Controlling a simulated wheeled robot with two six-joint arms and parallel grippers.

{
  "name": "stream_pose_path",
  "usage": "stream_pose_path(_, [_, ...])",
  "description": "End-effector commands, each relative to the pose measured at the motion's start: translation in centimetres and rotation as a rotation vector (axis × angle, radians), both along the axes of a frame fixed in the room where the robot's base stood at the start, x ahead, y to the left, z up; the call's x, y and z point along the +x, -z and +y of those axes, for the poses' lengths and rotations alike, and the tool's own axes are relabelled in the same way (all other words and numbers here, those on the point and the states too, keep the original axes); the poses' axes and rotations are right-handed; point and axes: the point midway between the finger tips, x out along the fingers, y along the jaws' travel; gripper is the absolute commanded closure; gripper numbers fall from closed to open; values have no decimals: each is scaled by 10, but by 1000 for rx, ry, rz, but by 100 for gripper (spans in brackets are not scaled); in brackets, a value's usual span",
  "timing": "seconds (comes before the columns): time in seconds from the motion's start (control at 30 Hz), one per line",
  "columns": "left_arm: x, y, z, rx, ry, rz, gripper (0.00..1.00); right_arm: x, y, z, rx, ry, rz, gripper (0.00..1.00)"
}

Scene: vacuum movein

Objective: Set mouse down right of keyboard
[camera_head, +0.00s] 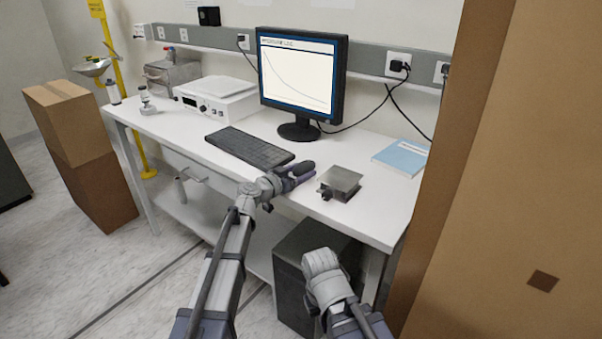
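The black keyboard (249,147) lies on the white bench in front of the monitor. My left gripper (301,172) is over the front of the bench, just right of the keyboard's near end. Its dark fingers point right, toward a small metal stand. A dark rounded shape shows at the fingertips; I cannot tell whether it is the mouse or part of the fingers. No mouse shows clearly elsewhere on the bench. My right arm is low in front of the bench, and its gripper does not show.
The metal stand (340,183) with a dark knob sits close right of my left gripper. A blue booklet (402,157) lies farther right. The monitor (301,72) stands behind on the bench (368,213). A tall brown box (520,190) blocks the right side.

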Motion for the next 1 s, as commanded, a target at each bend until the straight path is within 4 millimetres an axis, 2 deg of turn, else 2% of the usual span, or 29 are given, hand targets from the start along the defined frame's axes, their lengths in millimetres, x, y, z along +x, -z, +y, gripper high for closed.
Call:
stream_pose_path(0.03, [0,0,0,0,0,0,25,0,0,0,0,0,0,100])
stream_pose_path(0.27, [0,0,0,0,0,0,0,0,0,0,0,0,0,100])
stream_pose_path(0.57, [0,-4,0,0,0,0,0,0,-4,0,0,0,0,100])
stream_pose_path(0.67, [-11,-5,7,0,-1,0,0,0,-6,0,0,0,0,100])
stream_pose_path(1.0, [-65,-16,50,-1,-2,0,0,0,-16,0,0,0,0,100])
